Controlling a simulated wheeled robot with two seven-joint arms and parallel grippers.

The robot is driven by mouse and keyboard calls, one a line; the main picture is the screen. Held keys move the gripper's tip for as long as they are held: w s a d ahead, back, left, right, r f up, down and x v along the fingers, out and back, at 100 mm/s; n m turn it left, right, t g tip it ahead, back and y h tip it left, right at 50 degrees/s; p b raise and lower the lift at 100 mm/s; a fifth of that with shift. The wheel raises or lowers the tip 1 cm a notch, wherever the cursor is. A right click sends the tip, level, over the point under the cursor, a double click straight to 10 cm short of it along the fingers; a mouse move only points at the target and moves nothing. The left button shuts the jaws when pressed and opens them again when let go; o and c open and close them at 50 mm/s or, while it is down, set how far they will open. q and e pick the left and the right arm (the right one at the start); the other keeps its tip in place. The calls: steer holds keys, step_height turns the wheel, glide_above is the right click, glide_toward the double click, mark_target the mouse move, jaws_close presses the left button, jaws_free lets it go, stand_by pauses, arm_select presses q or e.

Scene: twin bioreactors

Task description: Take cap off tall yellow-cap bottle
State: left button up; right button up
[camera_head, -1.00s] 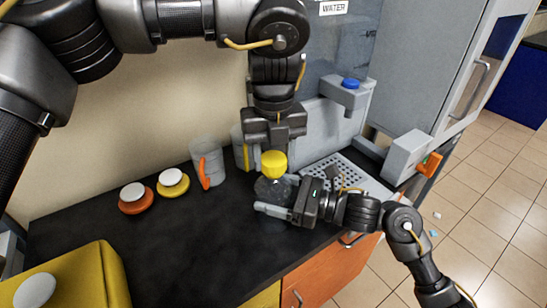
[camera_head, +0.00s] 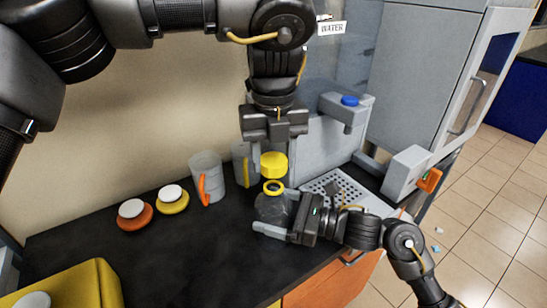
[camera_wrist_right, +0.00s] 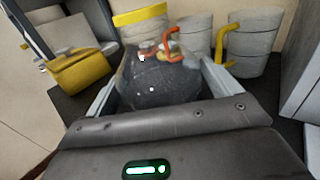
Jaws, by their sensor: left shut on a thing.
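The tall bottle (camera_head: 272,208) is see-through and dark, with a yellow ring at its open neck. It stands on the black counter. The yellow cap (camera_head: 274,166) is off the bottle, a little above the neck, with a small gap between them. My left gripper (camera_head: 273,156) points down and is shut on the cap. My right gripper (camera_head: 277,213) comes from the right with its fingers around the bottle's body. In the right wrist view the bottle (camera_wrist_right: 160,80) fills the space between the fingers; the far finger is mostly hidden in the head view.
A mug with an orange handle (camera_head: 207,177) and one with a yellow handle (camera_head: 242,163) stand behind on the left. Orange (camera_head: 135,213) and yellow (camera_head: 172,200) white-topped pieces lie further left. A perforated drip tray (camera_head: 338,187) and water dispenser are at the right.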

mark_target(273, 160)
steer(key=shift+o, duration=0.9)
steer(key=shift+d, duration=0.1)
arm_select(q)
steer(key=shift+f, duration=0.15)
arm_select(e)
steer(key=shift+d, duration=0.3)
arm_select(q)
step_height(273, 160, down, 3)
steer(key=b, duration=0.2)
steer(key=shift+r+b, duration=0.2)
steer(key=shift+b, duration=0.2)
steer(key=shift+f, duration=0.1)
arm_select(e)
steer(key=v, duration=1.1)
